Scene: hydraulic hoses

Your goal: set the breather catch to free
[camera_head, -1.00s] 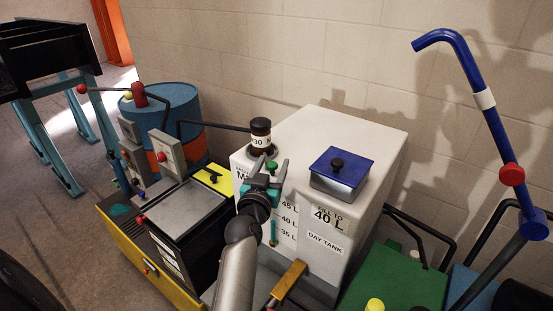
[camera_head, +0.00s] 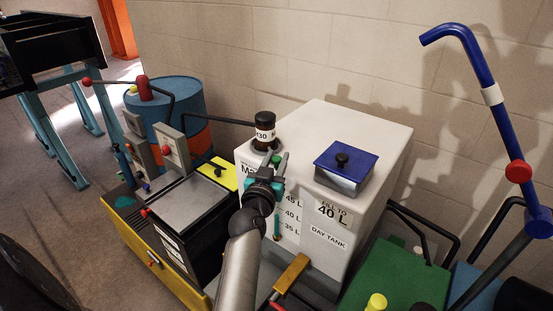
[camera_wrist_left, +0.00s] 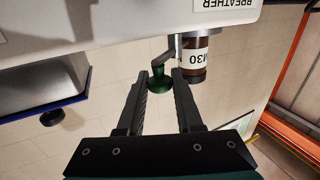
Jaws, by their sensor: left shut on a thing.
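The catch has a green knob (camera_wrist_left: 160,79) on a short grey lever beside the breather, seen in the left wrist view. My left gripper (camera_wrist_left: 160,74) has its two fingers on either side of this knob and is shut on it. In the head view the gripper (camera_head: 277,158) is at the tank's front left top edge, and its fingers partly hide the knob. My right gripper is not in view.
A blue-lidded filler box (camera_head: 343,166) sits on the tank top, right of the gripper. A blue bent pipe with a red knob (camera_head: 518,171) stands at the right. A black lever rod (camera_head: 215,121) runs behind the breather's left side. A yellow bar (camera_head: 291,272) juts out below.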

